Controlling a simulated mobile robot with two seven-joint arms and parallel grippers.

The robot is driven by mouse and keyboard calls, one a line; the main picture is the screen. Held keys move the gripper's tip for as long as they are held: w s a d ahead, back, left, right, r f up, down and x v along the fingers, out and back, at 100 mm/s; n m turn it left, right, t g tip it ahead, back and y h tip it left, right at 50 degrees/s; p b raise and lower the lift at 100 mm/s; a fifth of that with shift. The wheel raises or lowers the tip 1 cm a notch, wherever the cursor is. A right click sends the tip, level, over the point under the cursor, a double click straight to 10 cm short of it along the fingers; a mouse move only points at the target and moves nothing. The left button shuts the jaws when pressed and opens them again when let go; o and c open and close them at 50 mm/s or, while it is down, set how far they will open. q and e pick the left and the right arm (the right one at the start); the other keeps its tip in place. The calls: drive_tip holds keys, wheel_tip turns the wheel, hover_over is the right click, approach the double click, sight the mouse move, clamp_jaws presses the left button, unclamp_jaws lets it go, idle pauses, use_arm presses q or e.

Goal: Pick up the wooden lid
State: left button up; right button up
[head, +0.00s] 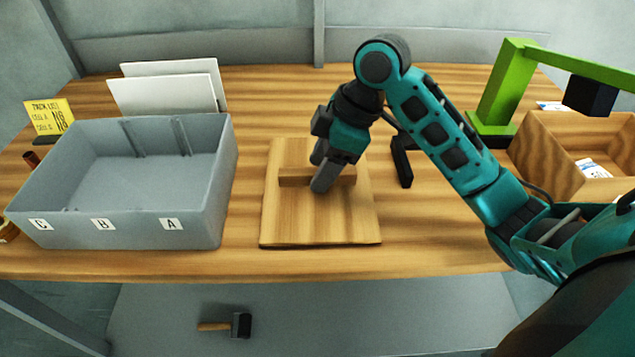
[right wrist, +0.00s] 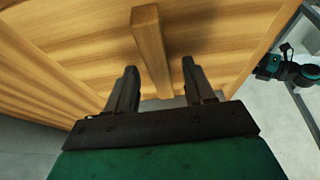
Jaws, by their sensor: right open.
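The wooden lid (head: 320,222) is a flat, square board with a raised bar handle (head: 296,177) across it, lying at the middle of the table. My right gripper (head: 320,184) is over the lid at the handle, pointing down. In the right wrist view the handle (right wrist: 150,45) runs between the two spread fingers of the right gripper (right wrist: 158,75), with gaps at both sides. The gripper is open and holds nothing. In the head view it hides the middle of the handle. My left gripper is not in the head view.
A grey bin (head: 130,232) marked C, B, A stands left of the lid, with white panels (head: 165,93) behind. A black block (head: 401,162) lies right of the lid. A green stand (head: 498,95) and a wooden crate (head: 545,150) stand at the right. A mallet (head: 240,325) lies below the table's front edge.

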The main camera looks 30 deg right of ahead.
drive_tip(key=shift+a+f, duration=0.1)
drive_tip(key=shift+f, duration=0.15)
drive_tip(key=shift+c, duration=0.5)
clamp_jaws()
